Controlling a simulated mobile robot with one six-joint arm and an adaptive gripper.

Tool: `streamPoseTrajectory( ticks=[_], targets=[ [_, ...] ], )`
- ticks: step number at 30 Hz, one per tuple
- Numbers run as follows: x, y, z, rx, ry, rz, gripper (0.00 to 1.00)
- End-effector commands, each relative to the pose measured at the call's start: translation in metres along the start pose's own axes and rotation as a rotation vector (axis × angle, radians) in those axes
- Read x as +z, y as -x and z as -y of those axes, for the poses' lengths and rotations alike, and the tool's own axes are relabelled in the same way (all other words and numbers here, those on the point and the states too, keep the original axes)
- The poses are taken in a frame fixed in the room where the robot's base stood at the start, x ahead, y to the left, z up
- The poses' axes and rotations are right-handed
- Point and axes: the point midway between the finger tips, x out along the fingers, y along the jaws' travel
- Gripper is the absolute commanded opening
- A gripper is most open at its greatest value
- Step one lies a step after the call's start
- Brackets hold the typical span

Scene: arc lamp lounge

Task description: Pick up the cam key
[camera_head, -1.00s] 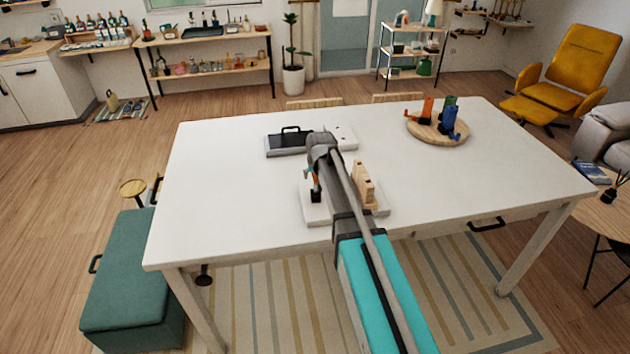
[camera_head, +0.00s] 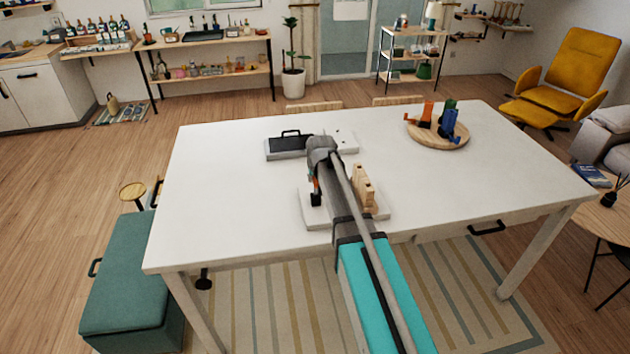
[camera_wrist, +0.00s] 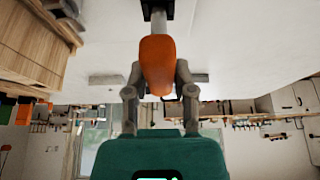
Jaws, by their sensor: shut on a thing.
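My gripper (camera_wrist: 160,72) is shut on an orange handle, which I take to be the cam key (camera_wrist: 157,55); its fingers close on both sides of it. A grey shaft runs from the handle to a black block (camera_wrist: 157,8) at the top of the wrist view; I cannot tell whether the shaft is still in it. In the head view the orange handle (camera_head: 316,184) shows small beside my arm, just above the black block (camera_head: 316,199) on a white board (camera_head: 308,214). My arm hides most of my gripper there.
A stepped wooden block (camera_head: 363,187) stands right of my arm, close by; it also shows in the wrist view (camera_wrist: 35,45). A dark panel with a handle (camera_head: 288,145) lies behind. A round wooden tray (camera_head: 438,139) holds coloured pieces. The table's left side is clear.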

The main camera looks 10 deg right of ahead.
Motion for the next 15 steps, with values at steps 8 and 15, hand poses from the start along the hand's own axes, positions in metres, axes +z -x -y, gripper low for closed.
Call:
streamPoseTrajectory(
  ticks=[8,15],
  targets=[
    [-0.004,0.009,0.000,0.000,0.000,0.000,0.00],
    [-0.012,0.026,0.000,0.000,0.000,0.000,0.00]
  ],
)
